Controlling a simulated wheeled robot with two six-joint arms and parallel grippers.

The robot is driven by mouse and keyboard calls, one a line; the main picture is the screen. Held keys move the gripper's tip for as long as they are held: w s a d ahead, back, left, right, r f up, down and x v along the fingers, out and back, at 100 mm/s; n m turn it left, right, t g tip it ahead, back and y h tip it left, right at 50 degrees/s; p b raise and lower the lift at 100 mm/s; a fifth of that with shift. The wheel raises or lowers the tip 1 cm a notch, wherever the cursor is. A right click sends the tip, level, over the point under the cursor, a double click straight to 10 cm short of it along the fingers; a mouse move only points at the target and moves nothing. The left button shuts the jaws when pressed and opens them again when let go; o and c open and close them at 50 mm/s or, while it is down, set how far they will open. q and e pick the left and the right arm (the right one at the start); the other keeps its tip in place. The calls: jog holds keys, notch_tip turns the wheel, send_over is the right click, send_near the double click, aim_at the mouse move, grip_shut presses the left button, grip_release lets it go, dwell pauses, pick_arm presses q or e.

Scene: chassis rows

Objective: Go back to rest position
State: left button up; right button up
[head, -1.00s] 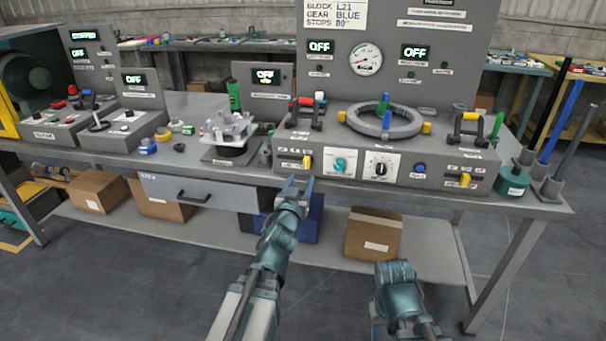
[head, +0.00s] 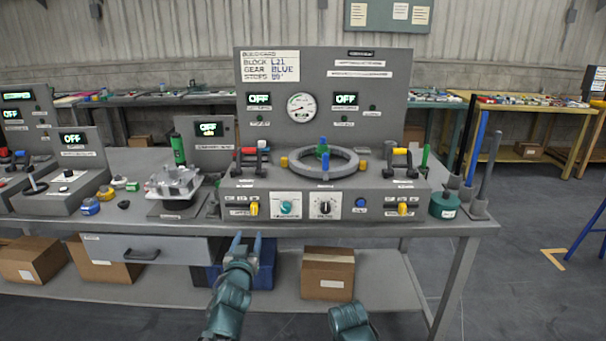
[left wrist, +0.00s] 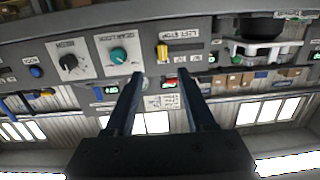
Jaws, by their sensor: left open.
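My left gripper (head: 246,240) is open and empty in the head view, in front of the bench's front edge and below the console panel. In the left wrist view its two dark fingers (left wrist: 162,80) stand apart with nothing between them. The console (head: 325,208) carries a left yellow-handled switch (head: 254,208), a teal knob (head: 286,207) and a black knob (head: 326,206). My right arm (head: 351,322) shows only as a teal part at the bottom of the head view; its fingers are not seen.
A grey ring (head: 307,164) lies on top of the console. A metal fixture (head: 174,183) stands to its left. A drawer (head: 165,251) is under the bench top. Cardboard boxes (head: 328,274) and a blue crate (head: 264,268) sit on the lower shelf. The floor at right is open.

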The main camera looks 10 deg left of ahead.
pick_arm(q)
jog(key=s+d+m+g+p, duration=0.1)
jog(key=s+d+g+p, duration=0.4)
jog(key=s, duration=0.3)
jog(key=s+d+r+m+g+p, duration=0.1)
jog(key=s+d+m+g+p, duration=0.1)
jog(key=s+d+g+p, duration=0.4)
jog(key=s+d+m+g+p, duration=0.2)
jog(key=s+d+g+p, duration=0.3)
jog(key=s+p, duration=0.4)
jog(key=shift+s+d+r+g+h, duration=0.15)
jog(key=shift+s+d+g+h, duration=0.2)
jog(key=shift+s+g, duration=0.35)
